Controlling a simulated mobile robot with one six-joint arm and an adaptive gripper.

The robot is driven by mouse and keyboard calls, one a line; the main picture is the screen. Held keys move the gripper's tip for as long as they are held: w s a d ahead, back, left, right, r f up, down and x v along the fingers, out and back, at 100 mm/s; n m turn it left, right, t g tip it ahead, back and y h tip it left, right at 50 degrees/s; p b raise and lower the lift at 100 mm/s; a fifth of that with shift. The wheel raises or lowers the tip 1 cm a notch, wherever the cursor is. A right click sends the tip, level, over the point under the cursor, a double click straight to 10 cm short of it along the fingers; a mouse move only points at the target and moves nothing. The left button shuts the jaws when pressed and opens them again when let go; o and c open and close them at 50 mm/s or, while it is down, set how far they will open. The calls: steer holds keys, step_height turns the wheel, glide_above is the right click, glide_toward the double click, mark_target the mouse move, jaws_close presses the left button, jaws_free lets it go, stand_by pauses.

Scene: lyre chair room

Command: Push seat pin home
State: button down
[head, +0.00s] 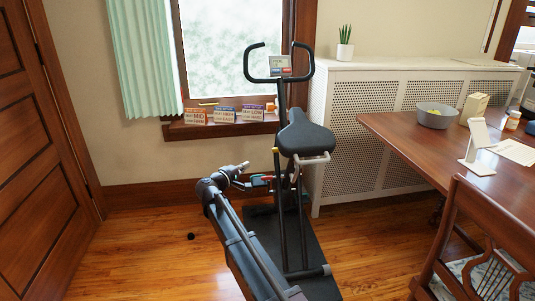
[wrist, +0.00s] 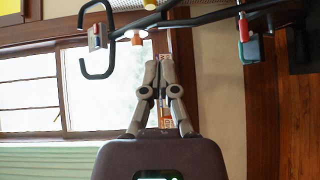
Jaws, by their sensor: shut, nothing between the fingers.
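The exercise bike's black seat (head: 305,138) sits on its post in the middle of the head view. A light-coloured bar crosses just below the seat. I cannot make out the seat pin or how far in it sits. A small yellow tip (head: 276,150) shows left of the post below the seat, and a red part (head: 268,178) shows lower down. A red part also shows at the upper right of the wrist view (wrist: 243,28). My gripper (head: 247,164) is left of the bike, below seat height. In the wrist view its fingers (wrist: 158,62) are shut and empty, apart from the bike.
The bike's handlebar (head: 280,68) rises before the window. Several small boxes (head: 226,115) stand on the sill. A wooden table (head: 400,140) and lyre-back chair (head: 490,240) are at right. A small black round thing (head: 191,236) lies on clear floor at left.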

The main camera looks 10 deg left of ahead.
steer(key=shift+a+r+n+t, duration=0.15)
steer(key=shift+a+r+t, duration=0.05)
steer(key=shift+a, duration=0.3)
steer(key=shift+a+r+n+t, duration=0.15)
steer(key=shift+a+r+t, duration=0.05)
steer(key=shift+a, duration=0.25)
steer(key=shift+w, duration=0.1)
steer(key=s+d+x, duration=0.1)
steer(key=d+x, duration=0.1)
steer(key=x, duration=1)
steer(key=shift+d, duration=0.45)
steer(key=shift+w+f, duration=0.15)
steer(key=shift+w, duration=0.05)
